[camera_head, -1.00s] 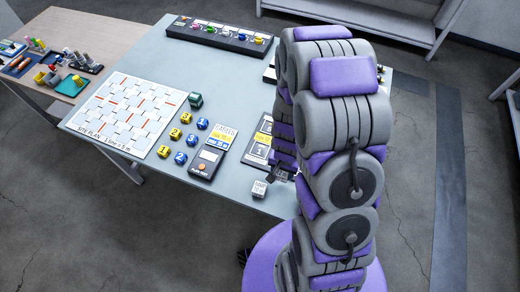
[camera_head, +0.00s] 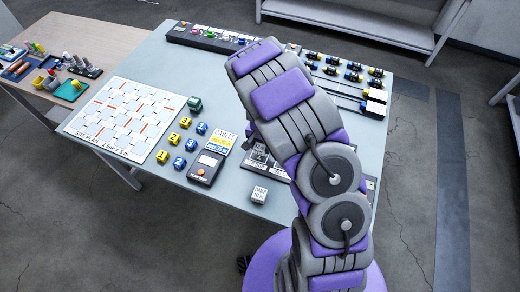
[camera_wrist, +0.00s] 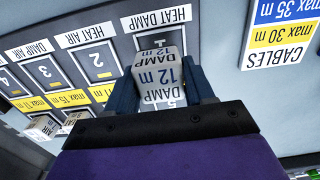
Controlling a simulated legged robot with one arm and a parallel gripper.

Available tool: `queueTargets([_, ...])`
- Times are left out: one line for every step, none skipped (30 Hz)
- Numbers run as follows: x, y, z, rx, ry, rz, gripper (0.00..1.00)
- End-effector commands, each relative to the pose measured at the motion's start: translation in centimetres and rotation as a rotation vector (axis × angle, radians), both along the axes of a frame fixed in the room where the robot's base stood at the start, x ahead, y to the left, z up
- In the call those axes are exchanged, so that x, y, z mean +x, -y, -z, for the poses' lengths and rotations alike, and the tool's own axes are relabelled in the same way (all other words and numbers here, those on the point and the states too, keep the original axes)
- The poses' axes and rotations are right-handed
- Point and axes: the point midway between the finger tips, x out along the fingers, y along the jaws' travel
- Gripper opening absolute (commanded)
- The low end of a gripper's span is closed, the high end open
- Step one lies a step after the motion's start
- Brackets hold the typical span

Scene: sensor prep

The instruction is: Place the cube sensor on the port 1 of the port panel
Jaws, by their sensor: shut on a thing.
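The cube sensor (camera_wrist: 155,72), a pale cube printed "DAMP 12 m", is between my gripper's dark fingers (camera_wrist: 163,92) in the wrist view. My gripper is shut on it. The cube is over the rightmost top slot of the grey port panel (camera_wrist: 70,62), just below the "HEAT DAMP" label (camera_wrist: 160,20). It covers most of that slot, so I cannot read its number or tell whether the cube touches the panel. Slots 2 (camera_wrist: 97,60) and 3 (camera_wrist: 45,72) look empty. In the head view, my arm hides the gripper and part of the panel (camera_head: 258,158).
Another white cube (camera_head: 259,192) stands on the table near its front edge. Left of the panel are a dark handheld device (camera_head: 204,168), yellow and blue number cubes (camera_head: 186,123) and a site plan (camera_head: 125,118). Two pale cubes (camera_wrist: 42,127) show at the wrist view's left.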

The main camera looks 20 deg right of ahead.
Motion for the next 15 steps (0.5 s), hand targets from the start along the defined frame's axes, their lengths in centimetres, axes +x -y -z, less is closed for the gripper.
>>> queueTargets([0.2,0.0,0.0,-0.001,0.001,0.000,0.22])
queueTargets([0.3,0.0,0.1,-0.001,0.001,0.000,0.22])
queueTargets([0.5,-0.1,0.1,-0.001,0.000,-0.001,0.22])
queueTargets([0.7,-0.2,0.3,-0.001,0.000,-0.001,0.22])
queueTargets([0.5,-0.2,0.8,0.000,-0.001,-0.001,0.22])
queueTargets([0.4,-0.2,1.6,-0.001,-0.004,-0.001,0.22])
queueTargets([0.4,-0.2,2.1,0.001,-0.006,-0.001,0.22])
queueTargets([0.4,-0.2,2.6,0.001,-0.006,-0.001,0.22])
queueTargets([0.4,-0.2,3.1,0.001,-0.005,-0.001,0.22])
queueTargets([0.5,-0.2,3.4,0.001,-0.004,-0.001,0.22])
queueTargets([0.5,-0.2,3.6,0.001,-0.003,-0.001,0.22])
queueTargets([0.5,-0.2,3.7,0.000,-0.001,-0.001,0.22])
queueTargets([0.5,-0.2,3.7,0.001,-0.001,-0.001,0.22])
queueTargets([0.5,-0.2,3.6,0.000,0.000,-0.001,0.22])
queueTargets([0.5,-0.2,3.6,0.000,0.000,-0.001,0.22])
